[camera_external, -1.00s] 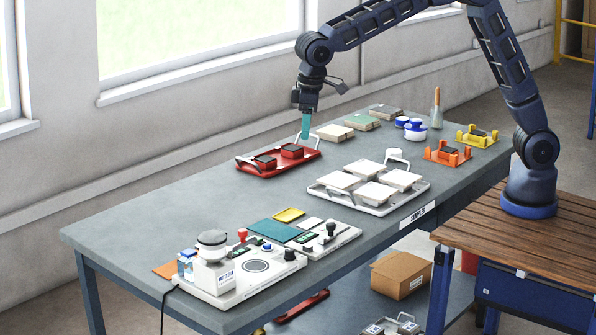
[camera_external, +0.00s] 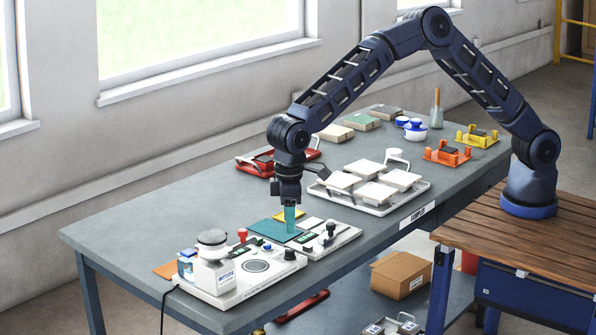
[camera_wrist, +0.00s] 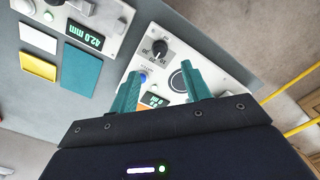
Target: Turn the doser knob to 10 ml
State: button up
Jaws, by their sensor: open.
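The doser (camera_external: 236,292) is a white panel with a round dark-ringed plate at the front of the table. Its black knob (camera_external: 289,254) sits at the panel's right end. My gripper (camera_external: 291,219) has teal fingers pointing down, above the teal pad behind the knob. In the wrist view my gripper (camera_wrist: 158,82) is open and empty; the knob shows beyond the fingertips, between their lines and apart from them.
A blue button (camera_wrist: 141,76) and a small green display lie beside the knob. A second panel (camera_wrist: 122,15) reads 42.0 mm. Teal (camera_wrist: 81,66) and yellow (camera_wrist: 37,67) pads lie nearby. A white tray of tiles (camera_external: 413,193) stands behind right. The table's left part is clear.

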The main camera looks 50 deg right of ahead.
aim_at(290, 250)
notch_tip(290, 250, down, 8)
jog(key=shift+f, duration=0.1)
dwell(0.4)
jog(key=c, duration=1)
